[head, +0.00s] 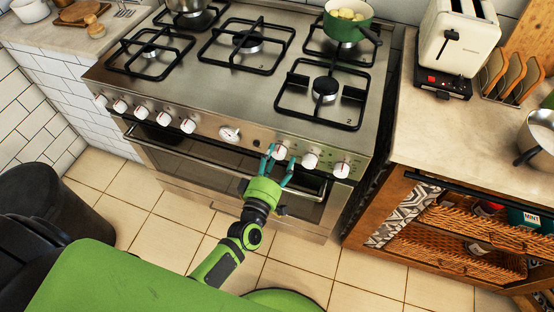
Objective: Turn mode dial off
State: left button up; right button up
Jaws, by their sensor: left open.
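A steel stove (215,95) has a row of white knobs along its front panel. My left gripper (279,157) is open, with its teal fingers on either side of a white knob (280,152) right of the round gauge (229,133). I cannot tell whether the fingers touch this knob. Two more white knobs, a middle one (310,160) and an end one (342,169), sit to its right. Several knobs (163,119) sit left of the gauge. Labels are too small to read, so which knob is the mode dial is unclear. My right gripper is not in view.
The oven handle (215,165) runs below the knobs. A green pot (346,27) stands on the back right burner. A counter (440,120) with a toaster (458,38) is on the right, a black bin (45,205) on the left. Tiled floor is clear in front.

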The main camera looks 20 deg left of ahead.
pick_arm(q)
jog(key=s, duration=1.2)
jog(key=shift+a, duration=0.2)
jog(key=s+a+f+m+g+h, duration=0.1)
jog(key=s+f+m+g, duration=0.4)
jog(key=f, duration=0.8)
jog(key=s+f+m+g+h, duration=0.1)
jog(key=s+f+m+g, duration=0.35)
jog(key=f, duration=0.85)
jog(key=s+a+f+m+g+y, duration=0.1)
jog(key=s+a+f+m+g, duration=0.1)
jog(key=s+f, duration=0.3)
jog(key=s+a+f+m+g+y, duration=0.1)
jog(key=s+a+f+g, duration=0.4)
jog(key=s, duration=0.9)
jog(key=shift+s+f+m+y, duration=0.15)
jog(key=shift+f+m+y, duration=0.15)
jog(key=shift+f+m, duration=0.55)
jog(key=shift+g, duration=0.25)
